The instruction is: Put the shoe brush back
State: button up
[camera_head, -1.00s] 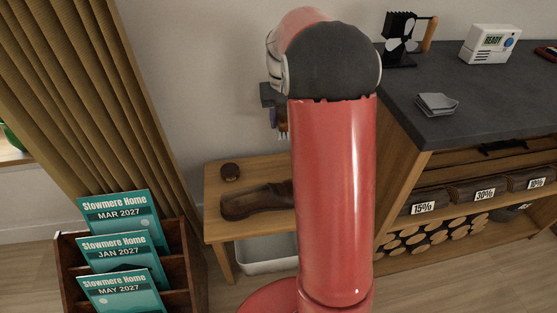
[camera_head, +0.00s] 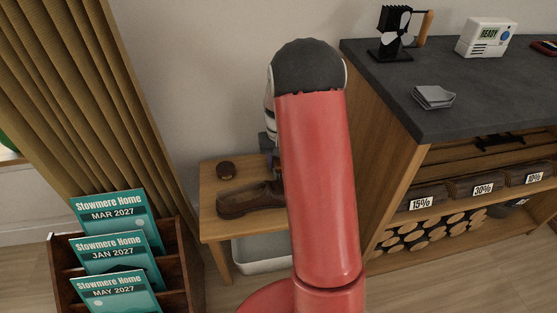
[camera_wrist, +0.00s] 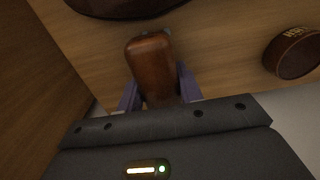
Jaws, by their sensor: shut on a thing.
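The shoe brush (camera_wrist: 152,64) shows a rounded brown wooden back in the wrist view. My gripper (camera_wrist: 159,90) is shut on it, with a purple finger on each side. The brush is over the wooden bench (camera_wrist: 215,60); I cannot tell whether it touches the top. In the head view, my arm hides the brush and most of the gripper. A brown shoe (camera_head: 240,202) lies on the bench, partly behind my arm, and its dark edge (camera_wrist: 125,6) is at the top of the wrist view.
A round brown tin (camera_head: 225,170) stands at the bench's back left; it also shows in the wrist view (camera_wrist: 292,54). A white bin (camera_head: 258,258) is below. A magazine rack (camera_head: 190,262) stands left, and a dark-topped wooden cabinet (camera_head: 385,165) closely borders the right.

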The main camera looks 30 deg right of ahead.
jog(key=shift+f, duration=0.2)
jog(key=o, duration=0.9)
jog(key=shift+r, duration=0.1)
notch_tip(320, 180, up, 12)
jog(key=p, duration=0.1)
jog(key=s+a+r+n+t, duration=0.1)
jog(key=s+a+r+t, duration=0.2)
jog(key=s+a+r, duration=0.7)
jog(key=s+a+t, duration=0.1)
jog(key=s, duration=0.4)
jog(key=s+a+r+n, duration=0.1)
jog(key=s+a, duration=0.1)
jog(key=s, duration=0.3)
jog(key=s+a+r+n+t, duration=0.1)
jog(key=s+a, duration=0.1)
jog(key=s, duration=0.4)
jog(key=shift+a+t, duration=0.2)
jog(key=shift+t, duration=0.1)
